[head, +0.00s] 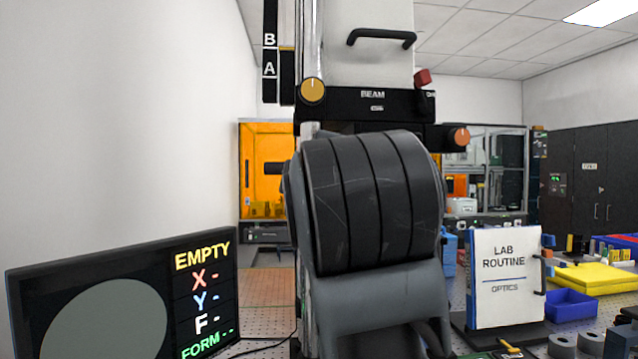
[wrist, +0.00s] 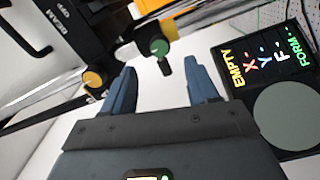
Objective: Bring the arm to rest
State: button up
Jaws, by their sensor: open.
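My gripper (wrist: 158,88) shows in the wrist view with its two blue-grey fingers spread apart and nothing between them. Beyond the fingertips the wrist view shows the instrument's green-ended knob (wrist: 160,47) and yellow-ended knob (wrist: 93,79). In the head view my own arm's large dark joint fills the middle and hides the lower part of the interferometer (head: 375,103), whose BEAM label shows above it. The gripper itself does not show in the head view.
A display (head: 120,255) reading EMPTY stands at the lower left. A LAB ROUTINE binder (head: 503,300) stands upright at the right. Beyond it are a blue bin (head: 571,306) and a yellow case (head: 597,278). An orange-windowed enclosure (head: 262,160) stands behind.

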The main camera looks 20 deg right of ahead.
dwell(0.3)
notch_tip(320, 180, down, 18)
jog(key=s+y, duration=0.2)
jog(key=y, duration=0.1)
jog(key=s+f+m+y, duration=0.2)
jog(key=s+f, duration=0.6)
jog(key=f, duration=0.6)
jog(key=s+d+f+m+g, duration=0.15)
jog(key=s+f, duration=0.25)
jog(key=s, duration=0.4)
jog(key=s+f+m, duration=0.3)
jog(key=s+f, duration=0.1)
jog(key=s, duration=0.4)
jog(key=s+d+m, duration=0.1)
jog(key=s+m, duration=0.4)
jog(key=s, duration=1)
jog(key=shift+s+d+r+g+y, duration=0.2)
jog(key=shift+d+g+y, duration=0.15)
jog(key=shift+g, duration=0.1)
jog(key=shift+o, duration=0.4)
